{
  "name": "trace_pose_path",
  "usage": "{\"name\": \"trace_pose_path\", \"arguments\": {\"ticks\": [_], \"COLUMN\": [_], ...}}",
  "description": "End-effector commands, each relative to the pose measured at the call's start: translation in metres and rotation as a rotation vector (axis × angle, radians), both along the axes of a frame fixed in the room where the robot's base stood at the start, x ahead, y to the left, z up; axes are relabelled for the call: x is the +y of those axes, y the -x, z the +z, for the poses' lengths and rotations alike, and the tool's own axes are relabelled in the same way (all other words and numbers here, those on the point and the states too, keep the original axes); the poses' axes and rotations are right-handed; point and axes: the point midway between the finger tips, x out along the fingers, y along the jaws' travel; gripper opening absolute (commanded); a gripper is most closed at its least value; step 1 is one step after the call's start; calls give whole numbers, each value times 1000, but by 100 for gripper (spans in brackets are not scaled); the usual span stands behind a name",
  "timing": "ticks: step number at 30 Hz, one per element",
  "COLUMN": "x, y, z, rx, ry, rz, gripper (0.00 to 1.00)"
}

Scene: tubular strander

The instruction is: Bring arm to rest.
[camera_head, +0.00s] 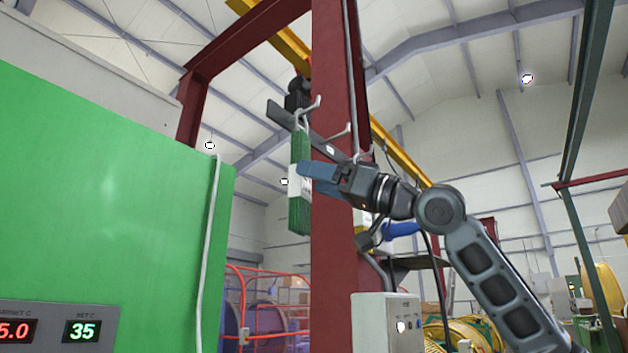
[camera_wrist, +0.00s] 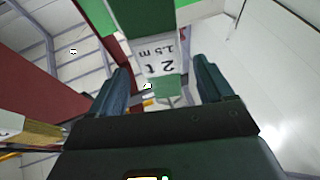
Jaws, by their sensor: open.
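My arm reaches in from the right in the head view, and my gripper (camera_head: 305,172) is at a red steel column. Its blue fingers are apart, with nothing clamped. A green sling with a white label (camera_head: 294,180) hangs upright from a hook (camera_head: 312,105) on a dark bar, overlapping the fingertips in the picture. In the wrist view my gripper (camera_wrist: 163,85) shows a finger on each side, and the sling's label (camera_wrist: 158,62), reading "2 t 1.5 m" upside down, lies between or just beyond them. I cannot tell whether they touch it.
The red column (camera_head: 335,250) stands right beside my gripper. A second hook (camera_head: 345,131) is on the bar. A blue item (camera_head: 400,230) hangs lower, near my wrist. A grey control box (camera_head: 385,322) is below. A large green panel (camera_head: 100,190) fills the left. Open air lies at upper right.

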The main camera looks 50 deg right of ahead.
Motion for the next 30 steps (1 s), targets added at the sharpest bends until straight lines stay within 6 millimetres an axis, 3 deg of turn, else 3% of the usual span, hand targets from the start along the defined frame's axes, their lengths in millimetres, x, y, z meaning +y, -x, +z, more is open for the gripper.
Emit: {"name": "trace_pose_path", "arguments": {"ticks": [6, 13, 23, 26, 30], "x": [-10, -16, -17, -23, -35], "y": [33, 53, 54, 49, 38], "z": [-17, -24, -26, -36, -64], "rx": [-2, -2, -6, -28, -87], "ry": [0, 0, -8, -43, -136], "rz": [-1, 0, 4, 11, 25], "gripper": [80, 80, 80, 80, 80]}}
